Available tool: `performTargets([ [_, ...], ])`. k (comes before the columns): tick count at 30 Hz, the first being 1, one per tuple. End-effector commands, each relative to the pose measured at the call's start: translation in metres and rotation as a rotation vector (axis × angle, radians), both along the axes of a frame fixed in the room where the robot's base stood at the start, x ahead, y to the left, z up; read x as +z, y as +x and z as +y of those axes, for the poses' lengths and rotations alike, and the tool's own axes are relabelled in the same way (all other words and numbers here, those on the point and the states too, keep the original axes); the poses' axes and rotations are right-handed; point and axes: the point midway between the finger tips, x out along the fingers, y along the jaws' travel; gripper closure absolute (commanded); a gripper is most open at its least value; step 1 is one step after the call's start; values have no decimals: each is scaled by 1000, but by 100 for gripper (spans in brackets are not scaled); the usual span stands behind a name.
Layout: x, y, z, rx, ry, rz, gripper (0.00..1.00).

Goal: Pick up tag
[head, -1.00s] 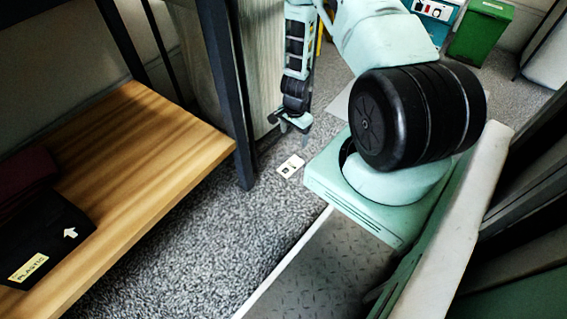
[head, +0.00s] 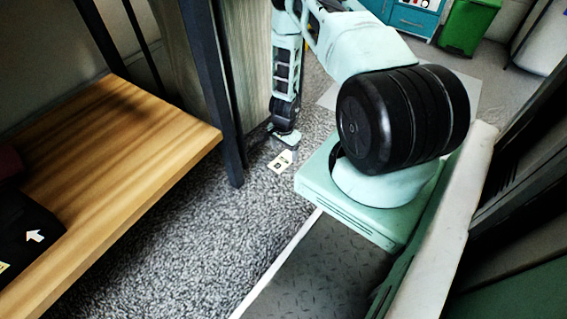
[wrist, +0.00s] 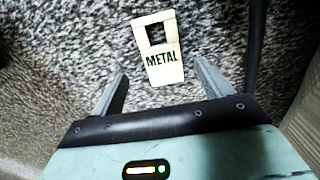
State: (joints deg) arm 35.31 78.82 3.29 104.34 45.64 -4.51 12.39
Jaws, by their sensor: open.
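The tag (wrist: 160,62) is a cream card with a square hole or dark square near one end and the word METAL on it. It lies on the grey carpet. In the head view the tag (head: 281,161) lies on the floor beside the black shelf leg, just below my gripper (head: 283,143). In the wrist view my gripper (wrist: 163,84) is open and empty, with one finger on each side of the tag's lower end. The tag reaches up beyond the fingertips. Whether the fingers touch the floor cannot be told.
A wooden shelf (head: 110,165) with a dark leg (head: 222,120) stands close to the left of my gripper. A dark bin with a white arrow (head: 34,236) sits on the shelf. A green bin (head: 468,25) and a teal cabinet (head: 413,17) stand at the back. Carpet in front is clear.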

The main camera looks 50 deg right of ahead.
Motion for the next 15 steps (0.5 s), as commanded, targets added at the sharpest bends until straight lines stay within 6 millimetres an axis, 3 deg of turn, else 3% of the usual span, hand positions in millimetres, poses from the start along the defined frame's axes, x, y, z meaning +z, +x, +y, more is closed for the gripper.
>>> performTargets([
  [8,-41,3,0,-1,0,1,22],
  [15,-44,3,0,0,0,0,22],
])
